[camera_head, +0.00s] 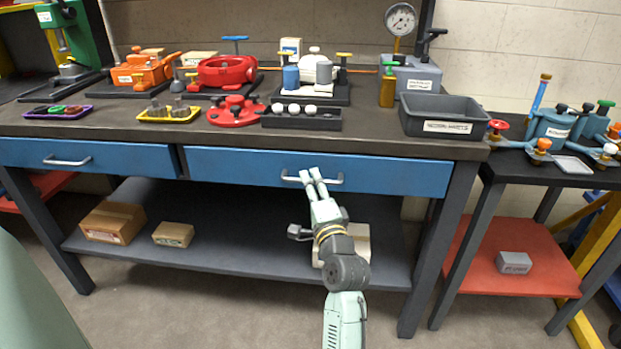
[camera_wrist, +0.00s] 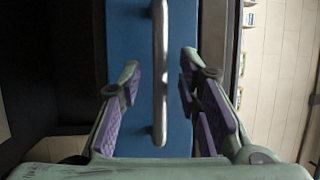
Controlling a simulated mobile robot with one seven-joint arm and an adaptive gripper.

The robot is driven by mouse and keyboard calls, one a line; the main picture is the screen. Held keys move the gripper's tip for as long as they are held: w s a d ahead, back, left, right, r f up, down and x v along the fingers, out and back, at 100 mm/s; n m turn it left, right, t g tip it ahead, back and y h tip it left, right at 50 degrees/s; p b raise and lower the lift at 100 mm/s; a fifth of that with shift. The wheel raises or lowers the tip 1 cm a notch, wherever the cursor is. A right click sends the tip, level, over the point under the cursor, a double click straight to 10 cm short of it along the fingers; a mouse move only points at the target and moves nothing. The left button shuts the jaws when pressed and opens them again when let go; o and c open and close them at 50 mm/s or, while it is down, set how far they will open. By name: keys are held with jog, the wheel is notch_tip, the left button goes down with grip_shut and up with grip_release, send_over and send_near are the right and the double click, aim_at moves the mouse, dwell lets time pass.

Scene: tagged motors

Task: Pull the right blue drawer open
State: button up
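The right blue drawer (camera_head: 240,167) is the wider one under the workbench top, and its front looks flush with the bench. Its silver bar handle (camera_head: 291,178) sits near the middle of the front. My gripper (camera_head: 312,175) is in front of the handle, pointing at it. In the wrist view the handle (camera_wrist: 160,70) runs up the picture between the two spread fingers of my gripper (camera_wrist: 157,83), with a gap on each side. The blue drawer front (camera_wrist: 128,25) lies behind it. I cannot tell how deep the fingers reach around the bar.
The left blue drawer (camera_head: 100,158) is beside it. A lower shelf (camera_head: 240,235) holds cardboard boxes (camera_head: 113,222) below the drawers. The bench top (camera_head: 350,145) carries motors, trays and a grey bin (camera_head: 444,117). A side table (camera_head: 525,165) stands at the right.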

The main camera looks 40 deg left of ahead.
jog(key=shift+x, duration=0.85)
jog(key=shift+c, duration=0.2)
grip_shut()
